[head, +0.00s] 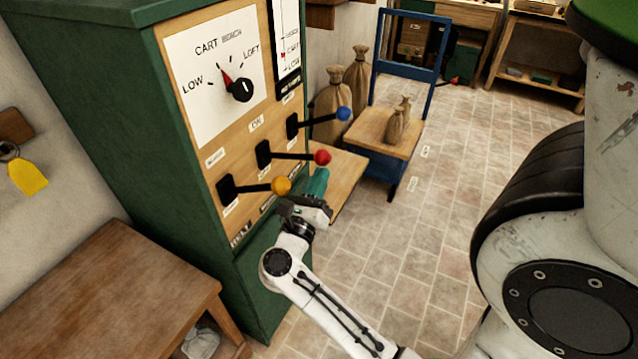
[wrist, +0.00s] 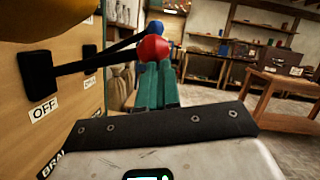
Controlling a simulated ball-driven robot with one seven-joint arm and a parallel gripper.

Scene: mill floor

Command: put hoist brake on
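The green control cabinet (head: 190,130) carries three levers with ball ends: yellow (head: 281,186), red (head: 322,157) and blue (head: 344,114). All three stick out roughly level. In the wrist view the red ball (wrist: 153,48) is just beyond my fingertips, and its black lever base (wrist: 38,77) has an OFF label below it. A partly cut-off label reading "BRA" (wrist: 50,165) is lower on the panel. My gripper (head: 318,182) points up at the red ball from below; its teal fingers (wrist: 157,85) are close together. Contact with the ball cannot be told.
The yellow ball (wrist: 80,10) is close above left in the wrist view. A dial (head: 240,90) sits above the levers. A wooden bench (head: 110,290) stands left of the cabinet. Tiled floor is clear to the right.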

